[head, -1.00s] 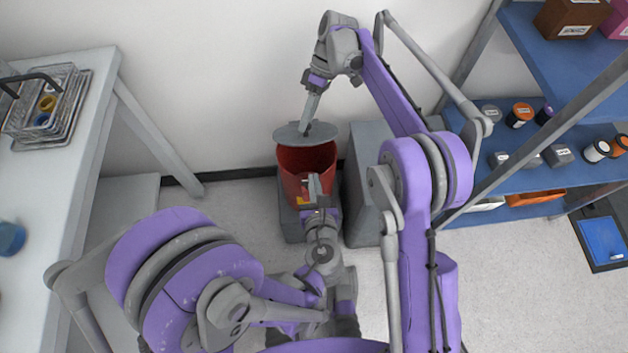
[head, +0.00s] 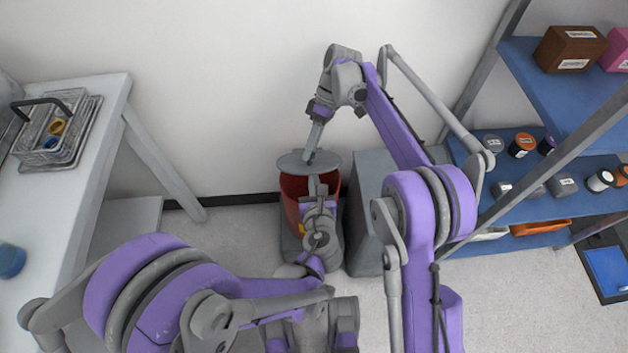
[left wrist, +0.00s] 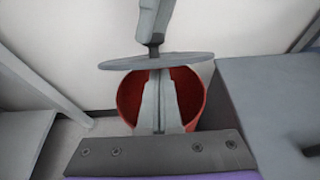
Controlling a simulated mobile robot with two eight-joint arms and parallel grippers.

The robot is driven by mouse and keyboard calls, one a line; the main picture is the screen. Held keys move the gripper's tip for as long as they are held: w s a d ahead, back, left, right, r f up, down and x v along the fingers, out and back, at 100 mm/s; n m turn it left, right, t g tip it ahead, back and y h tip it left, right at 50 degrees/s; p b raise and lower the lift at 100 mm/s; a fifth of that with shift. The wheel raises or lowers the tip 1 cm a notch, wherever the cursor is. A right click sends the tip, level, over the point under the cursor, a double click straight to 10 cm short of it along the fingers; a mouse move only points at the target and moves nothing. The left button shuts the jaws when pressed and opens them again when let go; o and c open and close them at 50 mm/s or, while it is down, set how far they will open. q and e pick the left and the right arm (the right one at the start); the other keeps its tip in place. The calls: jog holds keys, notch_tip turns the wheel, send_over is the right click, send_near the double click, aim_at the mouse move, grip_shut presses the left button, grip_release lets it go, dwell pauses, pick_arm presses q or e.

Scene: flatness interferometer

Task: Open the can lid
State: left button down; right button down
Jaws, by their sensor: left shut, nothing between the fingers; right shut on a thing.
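The red can (head: 294,190) stands on the floor by the back wall; in the left wrist view (left wrist: 187,95) I see into its open mouth. The round grey lid (head: 327,160) is held above the can's rear rim, apart from the mouth at the front; it also shows in the left wrist view (left wrist: 120,62). My right gripper (head: 310,157) is shut on the lid from above, likely at its handle, which the fingers mostly hide. My left gripper (head: 318,186) is shut and empty; its fingertips in the left wrist view (left wrist: 159,75) reach over the can mouth, just below the lid.
A grey box-like cabinet (head: 368,215) stands close on the can's right. A blue shelf unit (head: 520,178) with small containers is at the right. A white table (head: 75,165) with a wire basket (head: 58,125) is at the left. The floor between is clear.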

pick_arm(q)
jog(key=shift+w+r, duration=0.65)
jog(key=shift+r, duration=0.15)
pick_arm(e)
jog(key=c, duration=0.5)
grip_release()
pick_arm(q)
jog(key=shift+s, duration=0.1)
